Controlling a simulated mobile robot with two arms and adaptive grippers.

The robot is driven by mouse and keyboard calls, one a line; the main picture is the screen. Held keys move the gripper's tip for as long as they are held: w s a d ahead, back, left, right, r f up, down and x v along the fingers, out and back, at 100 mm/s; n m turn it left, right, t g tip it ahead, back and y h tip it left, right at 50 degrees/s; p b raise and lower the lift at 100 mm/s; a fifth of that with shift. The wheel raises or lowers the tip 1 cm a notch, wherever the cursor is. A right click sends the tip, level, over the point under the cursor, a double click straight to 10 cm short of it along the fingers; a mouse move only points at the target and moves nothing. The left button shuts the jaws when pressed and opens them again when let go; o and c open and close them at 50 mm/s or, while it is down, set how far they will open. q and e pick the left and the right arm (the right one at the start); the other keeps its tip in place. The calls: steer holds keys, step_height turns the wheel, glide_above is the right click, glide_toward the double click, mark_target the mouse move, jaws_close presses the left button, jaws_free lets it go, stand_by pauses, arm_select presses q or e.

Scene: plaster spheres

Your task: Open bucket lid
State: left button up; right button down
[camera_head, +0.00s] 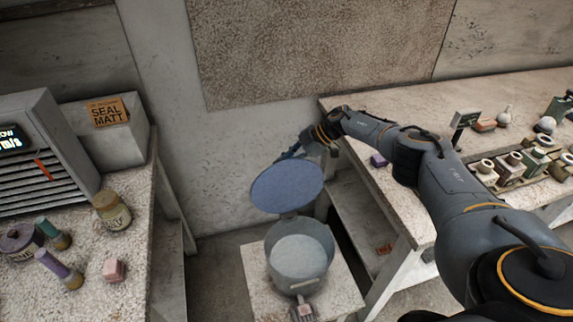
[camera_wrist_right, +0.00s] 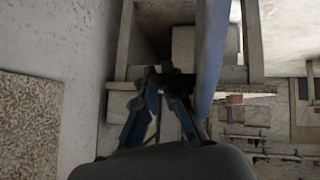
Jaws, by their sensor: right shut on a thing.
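A grey bucket (camera_head: 299,278) stands on a low pale block (camera_head: 257,268) between the two benches, with pale contents showing inside. Its round blue lid (camera_head: 287,186) stands raised and steeply tilted behind the opening. In the right wrist view the lid shows edge-on as a blue strip (camera_wrist_right: 211,60). My right gripper (camera_head: 288,155) is at the lid's upper edge, shut on the lid; the lid partly hides the fingertips. Its dark fingers also show in the right wrist view (camera_wrist_right: 162,100). My left gripper is in neither view.
The left bench (camera_head: 130,200) holds jars, a pink block (camera_head: 114,270) and a box labelled SEAL MATT (camera_head: 107,135). The right bench (camera_head: 390,107) holds a tray of pots (camera_head: 510,165) and small items. My right arm reaches across it. A wall stands behind the bucket.

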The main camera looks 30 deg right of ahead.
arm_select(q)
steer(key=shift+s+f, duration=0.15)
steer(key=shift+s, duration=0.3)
arm_select(e)
steer(key=shift+w+d+r, duration=0.1)
steer(key=shift+w+r, duration=0.15)
steer(key=shift+w, duration=0.15)
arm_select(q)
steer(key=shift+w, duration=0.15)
arm_select(e)
steer(key=c, duration=1.7)
jaws_free()
steer(key=shift+w, duration=0.1)
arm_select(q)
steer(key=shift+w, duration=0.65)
arm_select(e)
steer(key=shift+f, duration=0.25)
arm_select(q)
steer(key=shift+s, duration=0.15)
